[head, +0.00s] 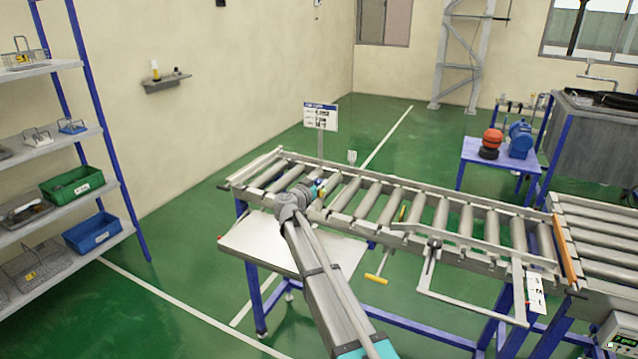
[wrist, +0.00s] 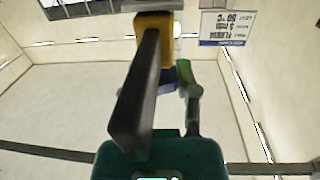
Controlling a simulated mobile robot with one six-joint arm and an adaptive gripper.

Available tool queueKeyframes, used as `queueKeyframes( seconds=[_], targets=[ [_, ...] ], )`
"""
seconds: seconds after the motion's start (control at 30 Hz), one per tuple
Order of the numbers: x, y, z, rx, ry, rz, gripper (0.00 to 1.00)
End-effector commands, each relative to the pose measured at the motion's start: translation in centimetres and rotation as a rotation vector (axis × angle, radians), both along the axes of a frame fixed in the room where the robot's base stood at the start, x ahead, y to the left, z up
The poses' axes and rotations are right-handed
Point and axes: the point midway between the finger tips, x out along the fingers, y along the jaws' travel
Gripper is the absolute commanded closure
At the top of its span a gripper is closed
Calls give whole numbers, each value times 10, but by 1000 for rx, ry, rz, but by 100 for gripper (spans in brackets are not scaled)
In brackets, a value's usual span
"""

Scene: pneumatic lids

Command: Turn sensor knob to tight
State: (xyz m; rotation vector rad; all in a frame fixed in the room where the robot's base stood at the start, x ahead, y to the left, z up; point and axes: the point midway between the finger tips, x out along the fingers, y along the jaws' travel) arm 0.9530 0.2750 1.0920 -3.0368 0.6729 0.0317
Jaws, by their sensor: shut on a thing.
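My gripper (head: 318,188) is at the left part of the roller conveyor, low by its rollers. In the wrist view its dark finger (wrist: 135,95) stands in front, with a grey finger behind at the right. The gripper is shut on a small part at the fingertips, which I take as the sensor knob; a yellow block (wrist: 153,24) and a blue piece (wrist: 167,75) show there. The fingers hide much of it, so its turn position cannot be told. Small yellow and blue spots also show beside the gripper in the head view.
The roller conveyor (head: 345,213) runs to the right, with a white sign (head: 320,117) behind my gripper. A yellow-handled lever (head: 376,279) and a black-knobbed lever (head: 435,243) are on its front side. A shelf rack (head: 60,70) stands left. The floor between is clear.

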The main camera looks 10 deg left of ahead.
Motion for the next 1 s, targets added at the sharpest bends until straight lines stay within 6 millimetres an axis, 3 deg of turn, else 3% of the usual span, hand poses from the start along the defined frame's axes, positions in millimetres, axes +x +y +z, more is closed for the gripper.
queueKeyframes(
  seconds=[0.43, 0.47, 0.6, 0.63, 1.0],
  targets=[
    [-3, -1, -2, 6, 4, -13, 100],
    [-3, -1, -2, 7, 4, -13, 55],
    [-2, -1, -1, 4, 3, -13, 29],
    [-2, -1, -1, 4, 3, -12, 25],
    [-1, -1, 0, 2, 2, -12, 25]
  ],
)
